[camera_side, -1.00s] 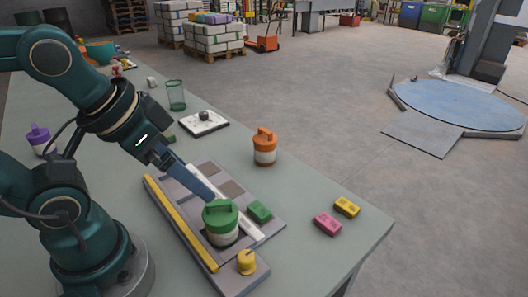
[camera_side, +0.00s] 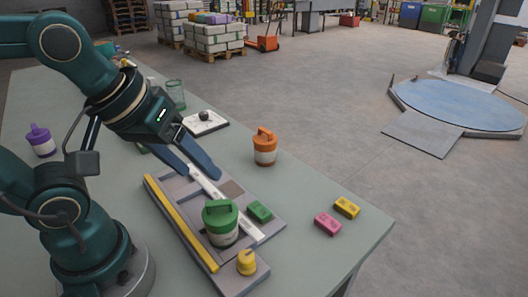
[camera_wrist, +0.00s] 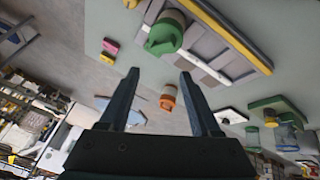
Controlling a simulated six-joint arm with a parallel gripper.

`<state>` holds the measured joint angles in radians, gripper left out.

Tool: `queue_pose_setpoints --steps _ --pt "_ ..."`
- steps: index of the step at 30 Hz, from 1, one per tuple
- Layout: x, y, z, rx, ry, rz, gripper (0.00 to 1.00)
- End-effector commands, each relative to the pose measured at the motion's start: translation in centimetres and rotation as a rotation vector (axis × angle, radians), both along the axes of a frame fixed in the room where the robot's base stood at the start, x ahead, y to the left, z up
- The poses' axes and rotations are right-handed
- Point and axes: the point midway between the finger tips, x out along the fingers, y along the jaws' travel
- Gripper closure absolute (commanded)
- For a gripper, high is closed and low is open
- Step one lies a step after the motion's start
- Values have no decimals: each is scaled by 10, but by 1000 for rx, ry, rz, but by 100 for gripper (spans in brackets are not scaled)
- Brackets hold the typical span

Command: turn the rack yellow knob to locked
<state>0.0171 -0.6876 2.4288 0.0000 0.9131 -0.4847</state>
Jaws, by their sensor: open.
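The grey rack (camera_side: 262,274) lies on the table with a yellow bar (camera_side: 185,225) along one side. The small yellow knob (camera_side: 246,262) stands upright at its near end. I cannot read whether it is at locked. A green-lidded jar (camera_side: 220,224) stands in the rack just behind the knob; it also shows in the wrist view (camera_wrist: 164,36). My gripper (camera_side: 203,178) is open and empty above the rack's far half, apart from the knob. In the wrist view my gripper (camera_wrist: 158,72) has its fingers spread, with a yellow bit, perhaps the knob, at the top edge.
A green block (camera_side: 260,211) lies on the rack beside the jar. An orange-lidded jar (camera_side: 265,147) and pink (camera_side: 327,223) and yellow (camera_side: 347,207) blocks stand to the right. A white plate (camera_side: 205,124) lies behind. The table's right edge is near the blocks.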

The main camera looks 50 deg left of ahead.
Motion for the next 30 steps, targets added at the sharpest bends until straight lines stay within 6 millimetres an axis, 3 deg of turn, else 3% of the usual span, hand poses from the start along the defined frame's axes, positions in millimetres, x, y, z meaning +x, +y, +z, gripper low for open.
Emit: queue_pose_setpoints --steps 5,12,19,30 --pt "17 -20 -5 -183 122 313 36" --pt "33 -60 -34 -266 317 632 36" --pt "28 -87 -66 -189 435 648 36" --pt "20 -93 -101 -148 472 618 36"
